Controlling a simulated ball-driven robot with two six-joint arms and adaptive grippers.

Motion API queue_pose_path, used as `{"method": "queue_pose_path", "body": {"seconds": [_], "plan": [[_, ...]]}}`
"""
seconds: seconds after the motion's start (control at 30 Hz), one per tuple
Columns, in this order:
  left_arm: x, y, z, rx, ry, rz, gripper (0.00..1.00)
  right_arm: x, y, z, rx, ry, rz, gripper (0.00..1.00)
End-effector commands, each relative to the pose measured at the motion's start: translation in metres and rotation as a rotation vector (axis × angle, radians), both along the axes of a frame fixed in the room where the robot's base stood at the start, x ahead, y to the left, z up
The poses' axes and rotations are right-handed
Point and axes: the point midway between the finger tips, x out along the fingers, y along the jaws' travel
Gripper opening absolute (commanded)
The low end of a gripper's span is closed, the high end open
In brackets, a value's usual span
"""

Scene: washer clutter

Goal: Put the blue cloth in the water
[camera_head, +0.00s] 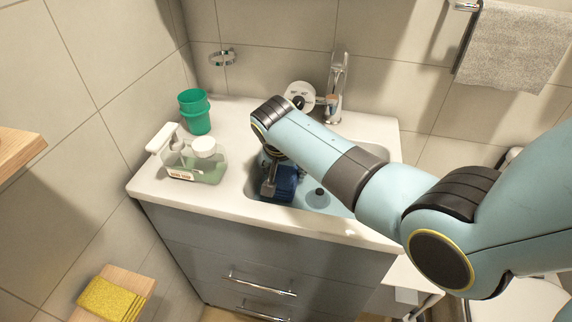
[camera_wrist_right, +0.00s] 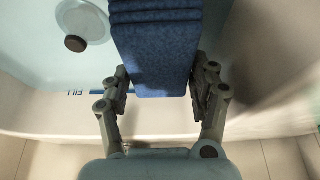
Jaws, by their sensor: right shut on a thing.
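The blue cloth (camera_head: 286,184) is a folded, thick block inside the sink basin in the head view, partly hidden by my right arm. It shows large in the right wrist view (camera_wrist_right: 156,55). My right gripper (camera_head: 271,186) points down into the basin and is shut on the cloth, with one finger on each side; it also shows in the right wrist view (camera_wrist_right: 160,94). Pale blue water (camera_head: 333,204) lies in the basin beside the cloth. I cannot tell whether the cloth touches it. My left gripper is not in view.
A round drain plug (camera_wrist_right: 77,43) is in the basin. A yellow cloth (camera_head: 110,299) lies on a wooden stool at lower left.

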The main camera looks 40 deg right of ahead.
Motion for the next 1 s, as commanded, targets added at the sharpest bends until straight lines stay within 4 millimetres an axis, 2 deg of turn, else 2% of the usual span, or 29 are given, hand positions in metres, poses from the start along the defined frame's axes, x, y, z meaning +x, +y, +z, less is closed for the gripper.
{"method": "queue_pose_path", "body": {"seconds": [0.33,0.37,0.53,1.0], "plan": [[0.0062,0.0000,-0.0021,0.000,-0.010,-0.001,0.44,0.0006,0.0001,-0.0036,0.000,-0.002,-0.001,0.35],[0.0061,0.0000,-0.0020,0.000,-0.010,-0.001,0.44,0.0006,0.0001,-0.0036,0.000,-0.002,-0.001,0.64],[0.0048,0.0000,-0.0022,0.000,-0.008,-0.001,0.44,0.0005,0.0000,-0.0037,0.000,-0.002,-0.001,0.87],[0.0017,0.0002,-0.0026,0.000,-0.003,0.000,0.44,0.0002,0.0000,-0.0040,0.000,0.000,0.000,0.88]]}}
